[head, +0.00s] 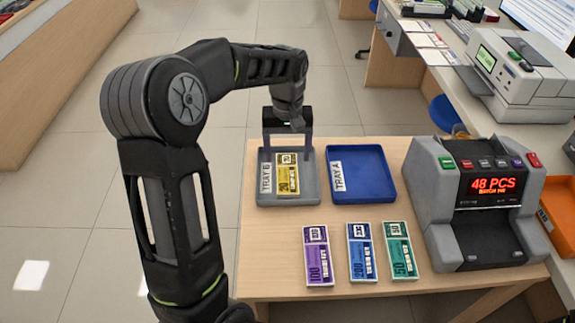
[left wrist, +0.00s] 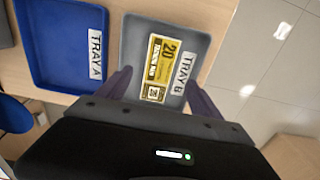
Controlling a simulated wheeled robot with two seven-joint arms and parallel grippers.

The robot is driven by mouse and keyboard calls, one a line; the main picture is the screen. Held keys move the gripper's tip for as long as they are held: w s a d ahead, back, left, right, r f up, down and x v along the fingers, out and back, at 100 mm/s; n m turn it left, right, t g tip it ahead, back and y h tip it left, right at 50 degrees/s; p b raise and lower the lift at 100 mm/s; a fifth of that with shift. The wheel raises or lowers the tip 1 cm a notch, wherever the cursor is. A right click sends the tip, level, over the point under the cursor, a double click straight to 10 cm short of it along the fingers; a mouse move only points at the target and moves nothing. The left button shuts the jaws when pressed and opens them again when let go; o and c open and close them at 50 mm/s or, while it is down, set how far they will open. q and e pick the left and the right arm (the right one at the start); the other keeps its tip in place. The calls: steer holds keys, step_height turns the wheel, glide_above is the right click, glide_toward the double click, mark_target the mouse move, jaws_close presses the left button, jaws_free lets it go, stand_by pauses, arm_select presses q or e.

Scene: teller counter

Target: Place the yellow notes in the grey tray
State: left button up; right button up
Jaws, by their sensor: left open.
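The yellow notes (head: 287,176), a bundle marked 20, lie flat inside the grey tray (head: 266,199), labelled TRAY B. They also show in the left wrist view (left wrist: 159,62), beside the label in the grey tray (left wrist: 140,28). My left gripper (head: 288,150) is open and empty at the far side of the grey tray, its fingers apart and clear of the notes. In the left wrist view its fingers (left wrist: 158,85) reach over the tray's edge. My right gripper is in neither view.
A blue tray (head: 371,187), labelled TRAY A, stands right of the grey tray. Purple (head: 318,258), blue (head: 361,252) and green (head: 399,250) note bundles lie in front. A counting machine (head: 478,200) reading 48 PCS stands at the right.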

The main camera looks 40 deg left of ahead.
arm_select(q)
steer(key=shift+r, duration=1.85)
